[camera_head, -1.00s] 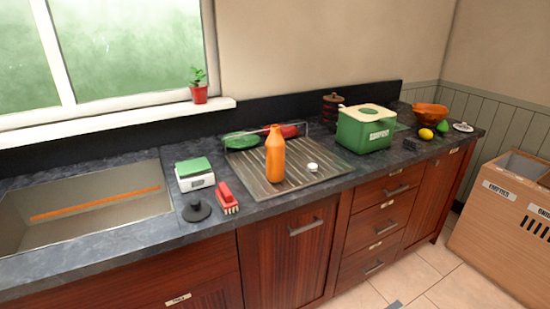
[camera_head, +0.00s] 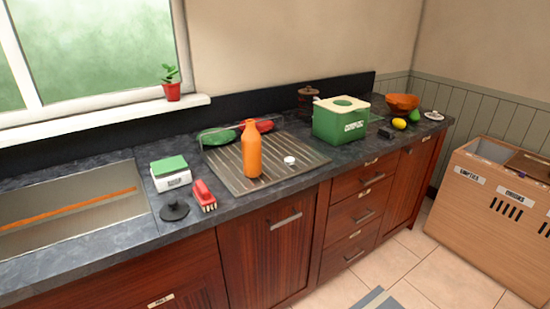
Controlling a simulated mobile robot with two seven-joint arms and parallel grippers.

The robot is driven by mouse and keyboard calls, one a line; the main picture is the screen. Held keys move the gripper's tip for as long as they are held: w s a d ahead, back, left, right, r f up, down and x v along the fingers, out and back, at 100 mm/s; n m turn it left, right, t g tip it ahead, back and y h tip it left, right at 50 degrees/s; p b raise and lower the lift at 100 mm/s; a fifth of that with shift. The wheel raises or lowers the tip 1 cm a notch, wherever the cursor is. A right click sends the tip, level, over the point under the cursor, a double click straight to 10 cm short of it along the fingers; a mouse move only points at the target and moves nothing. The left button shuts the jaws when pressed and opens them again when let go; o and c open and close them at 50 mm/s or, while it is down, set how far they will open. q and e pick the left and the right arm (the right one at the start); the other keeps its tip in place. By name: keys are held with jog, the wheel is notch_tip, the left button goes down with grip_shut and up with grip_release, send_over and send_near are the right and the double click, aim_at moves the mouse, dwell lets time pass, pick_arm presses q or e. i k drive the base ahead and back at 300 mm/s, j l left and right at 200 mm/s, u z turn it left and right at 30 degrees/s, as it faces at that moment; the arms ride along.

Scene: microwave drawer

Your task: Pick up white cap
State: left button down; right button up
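A small white cap (camera_head: 289,161) lies on the ribbed drying tray (camera_head: 228,173) on the dark countertop. It sits to the right of an upright orange bottle (camera_head: 251,152) and apart from it. Another small whitish item with a dark knob (camera_head: 433,115) lies at the counter's far right end; I cannot tell exactly what it is. Neither of my grippers is in view.
A green box (camera_head: 340,121) with a cream lid stands right of the tray. A scale (camera_head: 171,174), a red brush (camera_head: 204,195) and a dark plunger-like item (camera_head: 173,208) stand between sink (camera_head: 75,210) and tray. A wooden bin (camera_head: 495,212) stands at right. The tiled floor shows free room.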

aim_at(289, 160)
jog(key=l+u, duration=0.1)
jog(key=u, duration=0.25)
jog(key=i+l+u, duration=0.1)
jog(key=u, duration=0.3)
jog(key=l+u, duration=0.1)
jog(key=u, duration=0.25)
jog(key=l+u, duration=0.6)
jog(key=l, duration=0.25)
jog(key=k+l, duration=0.1)
jog(key=l, duration=0.3)
jog(key=l+u, duration=0.15)
jog(key=l, duration=0.3)
jog(key=k+l, duration=0.15)
jog(key=l, duration=0.25)
jog(key=k+l+u, duration=0.1)
jog(key=l, duration=0.3)
